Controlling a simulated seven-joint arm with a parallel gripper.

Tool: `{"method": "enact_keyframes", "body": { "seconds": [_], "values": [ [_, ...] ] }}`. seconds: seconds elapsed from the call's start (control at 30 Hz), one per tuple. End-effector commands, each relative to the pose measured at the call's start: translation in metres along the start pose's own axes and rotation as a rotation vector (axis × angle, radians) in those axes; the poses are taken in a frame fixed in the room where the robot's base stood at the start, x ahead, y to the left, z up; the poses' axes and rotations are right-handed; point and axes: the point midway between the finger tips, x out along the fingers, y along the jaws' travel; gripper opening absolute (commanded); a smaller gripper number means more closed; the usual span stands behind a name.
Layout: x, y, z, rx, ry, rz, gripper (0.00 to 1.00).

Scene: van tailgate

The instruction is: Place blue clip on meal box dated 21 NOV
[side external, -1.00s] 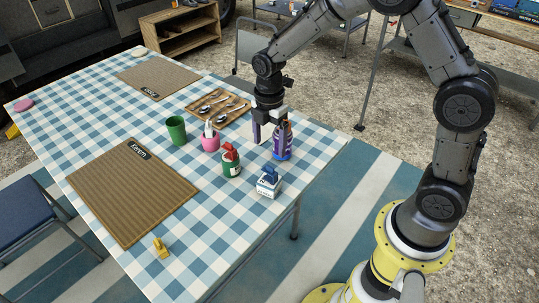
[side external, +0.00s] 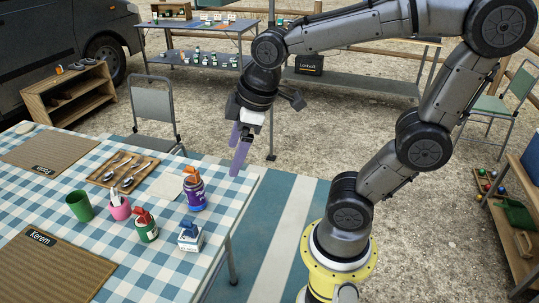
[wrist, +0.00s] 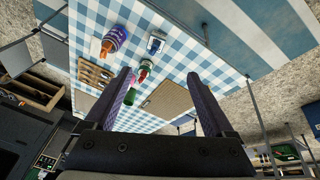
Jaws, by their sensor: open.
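A small white carton (side external: 190,238) with a dark blue piece (side external: 189,228) on its top stands near the table's right edge. I cannot tell if the blue piece is the clip. The carton also shows in the wrist view (wrist: 156,42). No 21 NOV date is legible on anything, so I cannot pick out the meal box. My gripper (side external: 240,152) has purple fingers. It is open and empty, raised in the air around the table's far right edge. The wrist view shows its fingers (wrist: 160,76) wide apart with nothing between them.
A purple jar with an orange top (side external: 195,192), a green jar with an orange-red top (side external: 146,229), a pink cup (side external: 119,207) and a green cup (side external: 80,206) stand close together. A cutlery tray (side external: 123,169) lies behind. The Kerem placemat (side external: 57,273) is at front left.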

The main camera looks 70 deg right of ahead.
Motion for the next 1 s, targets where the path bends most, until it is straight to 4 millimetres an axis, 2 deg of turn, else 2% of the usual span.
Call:
{"method": "enact_keyframes", "body": {
  "seconds": [0.03,0.1,0.3,1.0],
  "values": [
    [-0.01,-0.006,0.014,0.092,0.036,0.016,0.88],
    [-0.018,-0.014,0.031,0.216,0.071,0.027,0.88],
    [-0.025,-0.027,0.058,0.426,0.132,0.036,0.88],
    [-0.025,-0.028,0.061,0.459,0.138,0.035,0.88]
  ]
}}
